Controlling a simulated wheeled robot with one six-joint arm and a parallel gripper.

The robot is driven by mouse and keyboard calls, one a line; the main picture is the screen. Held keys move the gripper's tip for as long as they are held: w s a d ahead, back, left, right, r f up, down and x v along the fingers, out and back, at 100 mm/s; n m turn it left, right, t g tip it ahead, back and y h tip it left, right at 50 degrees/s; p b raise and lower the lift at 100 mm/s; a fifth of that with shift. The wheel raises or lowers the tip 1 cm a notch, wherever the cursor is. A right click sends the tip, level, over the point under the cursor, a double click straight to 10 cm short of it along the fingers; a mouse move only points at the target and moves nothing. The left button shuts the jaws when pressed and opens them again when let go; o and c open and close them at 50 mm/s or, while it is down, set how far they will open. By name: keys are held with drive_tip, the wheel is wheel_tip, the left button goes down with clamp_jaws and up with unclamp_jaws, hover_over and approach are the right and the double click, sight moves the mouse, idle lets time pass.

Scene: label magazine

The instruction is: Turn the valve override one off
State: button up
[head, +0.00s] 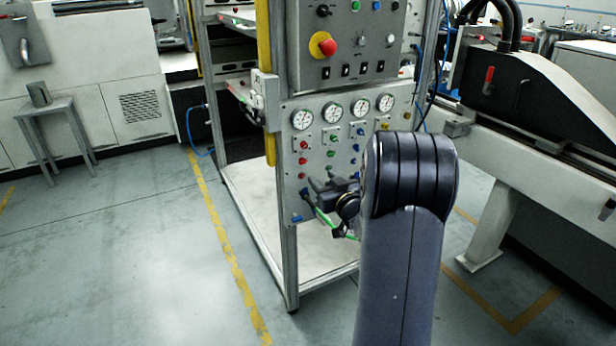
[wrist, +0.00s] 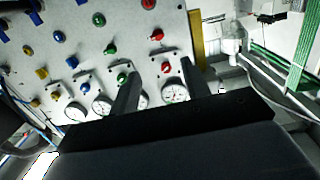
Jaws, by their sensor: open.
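The valve panel (head: 294,215) is a light grey plate with round gauges and columns of small red, green, blue and yellow knobs. No label is legible, so I cannot tell which knob is override one. The red knobs (head: 302,160) form the leftmost column in the head view. My gripper (head: 309,188) is at the lower left of the panel, near the bottom of that column. The wrist view shows the panel upside down. There my gripper (wrist: 160,60) is open, and a red knob (wrist: 166,68) shows between its fingers. No contact is visible.
A red emergency button (head: 327,46) on a yellow base sits on the box above the gauges (head: 302,119). A frame post (head: 289,260) and yellow strip edge the panel's left side. A machine (head: 520,90) stands at right. Open floor (head: 130,260) lies at left.

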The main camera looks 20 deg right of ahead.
sight(304, 163)
drive_tip(key=shift+y, duration=0.3)
drive_tip(key=w, duration=0.3)
drive_tip(key=w+f, duration=0.1)
drive_tip(key=w, duration=0.7)
drive_tip(key=shift+w+d+f+b, duration=0.1)
drive_tip(key=shift+w+f+b, duration=0.1)
drive_tip(key=shift+b, duration=0.15)
clamp_jaws()
